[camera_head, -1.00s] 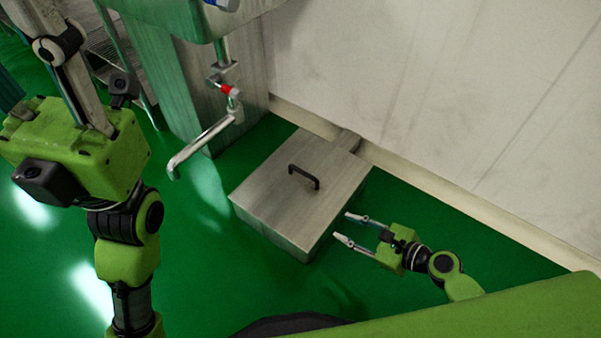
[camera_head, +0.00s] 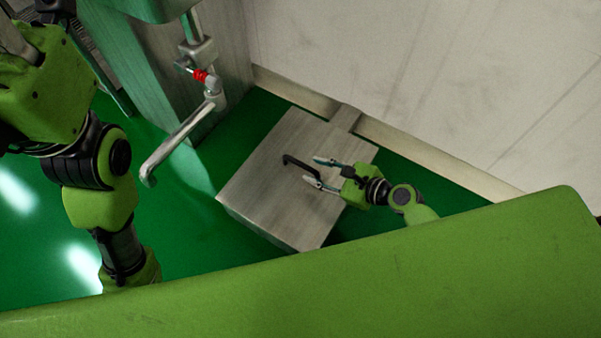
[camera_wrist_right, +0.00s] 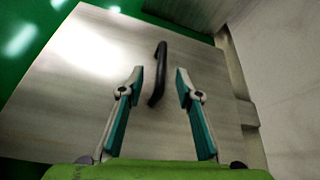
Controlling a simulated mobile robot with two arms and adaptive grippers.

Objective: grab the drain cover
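The drain cover (camera_head: 270,185) is a grey metal square lid with a black bar handle (camera_head: 300,167) on top. It sits on a box-like drain by the wall. My right gripper (camera_head: 310,170) is open over the lid, its fingertips close to the handle. In the right wrist view the handle (camera_wrist_right: 159,75) lies between the two open fingers (camera_wrist_right: 157,82), its far end beyond the tips; I cannot tell whether they touch it.
A pipe with a red-marked valve (camera_head: 202,76) and a slanted spout (camera_head: 180,140) hangs left of the drain, beside a metal cabinet (camera_head: 225,60). A pale wall (camera_head: 430,80) rises behind. The green floor (camera_head: 190,245) is clear at the left.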

